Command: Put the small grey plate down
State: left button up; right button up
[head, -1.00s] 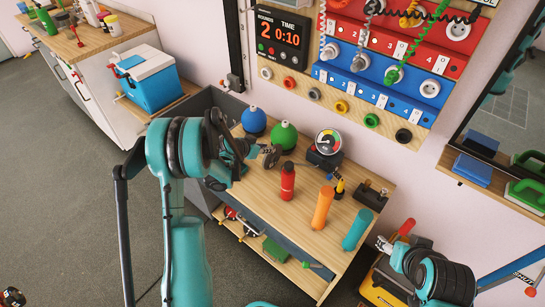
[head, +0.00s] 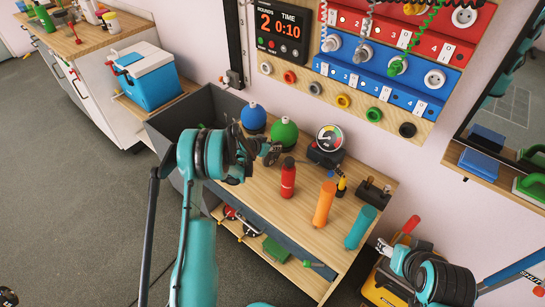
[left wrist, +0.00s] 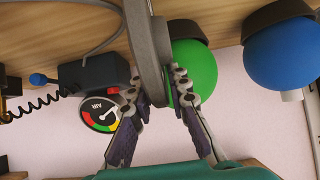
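The small grey plate (left wrist: 148,38) shows nearly edge-on in the left wrist view, between the two fingers of my left gripper (left wrist: 157,88). The fingers press on it from both sides near its edge. It stands close in front of a green ball-shaped object (left wrist: 195,72); I cannot tell whether they touch. In the head view my left gripper (head: 270,152) is over the wooden bench (head: 262,202), by the green ball; I cannot make out the plate there. My right gripper (head: 385,247) is partly seen at the lower right, its opening unclear.
A blue ball (head: 253,118), a gauge (head: 329,139), a red bottle (head: 288,180), an orange cylinder (head: 323,204) and a teal cylinder (head: 360,228) stand on the bench. A grey bin (head: 178,135) adjoins its left end. The bench's front left part looks clear.

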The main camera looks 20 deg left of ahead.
pick_arm(q)
jog(key=x, duration=0.2)
jog(key=shift+w+d+f+b, duration=0.1)
jog(key=shift+w+f+b, duration=0.1)
jog(key=shift+f+b, duration=0.1)
jog(key=shift+r, duration=0.1)
jog(key=shift+r, duration=0.1)
grip_shut()
